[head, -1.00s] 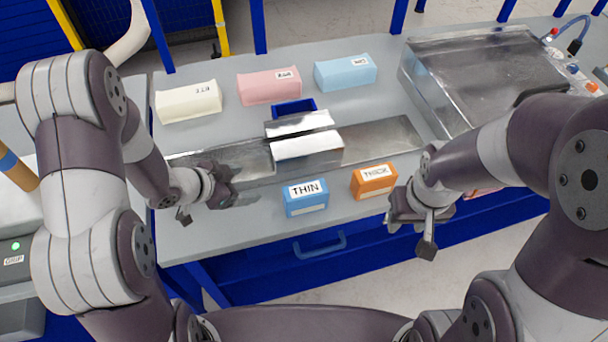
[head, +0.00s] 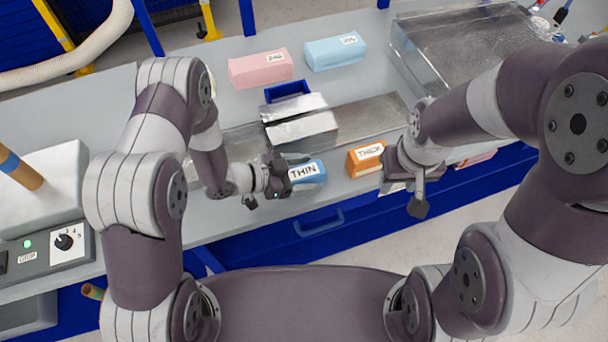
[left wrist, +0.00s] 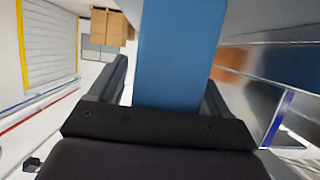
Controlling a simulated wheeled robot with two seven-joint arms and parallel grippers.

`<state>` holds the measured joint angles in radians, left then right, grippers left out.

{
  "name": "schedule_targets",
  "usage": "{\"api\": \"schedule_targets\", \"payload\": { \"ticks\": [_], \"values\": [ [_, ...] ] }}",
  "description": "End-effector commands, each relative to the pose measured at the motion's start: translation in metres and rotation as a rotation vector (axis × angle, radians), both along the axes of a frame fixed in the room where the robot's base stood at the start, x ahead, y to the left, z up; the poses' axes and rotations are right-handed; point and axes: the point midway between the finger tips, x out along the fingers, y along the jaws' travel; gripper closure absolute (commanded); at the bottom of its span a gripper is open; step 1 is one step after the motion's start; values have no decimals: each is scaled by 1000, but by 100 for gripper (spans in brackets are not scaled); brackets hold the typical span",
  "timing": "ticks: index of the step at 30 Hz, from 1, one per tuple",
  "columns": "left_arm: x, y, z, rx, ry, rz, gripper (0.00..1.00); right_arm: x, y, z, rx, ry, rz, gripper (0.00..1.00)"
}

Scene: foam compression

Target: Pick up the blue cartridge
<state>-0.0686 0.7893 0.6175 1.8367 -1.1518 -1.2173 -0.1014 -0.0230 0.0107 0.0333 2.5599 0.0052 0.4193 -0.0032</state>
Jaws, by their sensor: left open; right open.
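The blue cartridge (head: 309,173), labelled THIN, stands on the grey table near its front edge. My left gripper (head: 286,174) is at its left end, open, and hides part of it. In the left wrist view the blue cartridge (left wrist: 178,55) lies between the two open fingers, close to the right one, with a visible gap on the left. My right gripper (head: 408,172) is beside the orange cartridge, to its right, and open; its fingers are partly hidden.
The orange cartridge (head: 366,158), labelled THICK, stands just right of the blue one. A metal fixture (head: 302,127) with a blue drawer (head: 287,91) is behind them. Pink (head: 260,69) and light blue (head: 335,53) foam blocks lie at the back. A blue handle (head: 320,222) is on the table front.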

Motion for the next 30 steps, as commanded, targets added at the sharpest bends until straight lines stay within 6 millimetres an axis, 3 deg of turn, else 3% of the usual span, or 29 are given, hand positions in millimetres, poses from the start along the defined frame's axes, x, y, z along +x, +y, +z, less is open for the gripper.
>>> {"api": "schedule_targets", "payload": {
  "ticks": [4,10,20,28,30],
  "values": [
    [0,0,0,0,0,1,22,0,0,-1,0,0,0,57],
    [0,1,0,0,0,1,86,0,0,-1,0,0,0,57],
    [1,1,4,-1,-2,1,86,0,0,-2,0,0,0,57],
    [1,-1,43,-1,-5,0,86,0,0,-11,0,0,0,57],
    [1,-19,50,-1,-5,-5,86,0,0,-15,0,0,0,57]
  ]
}}
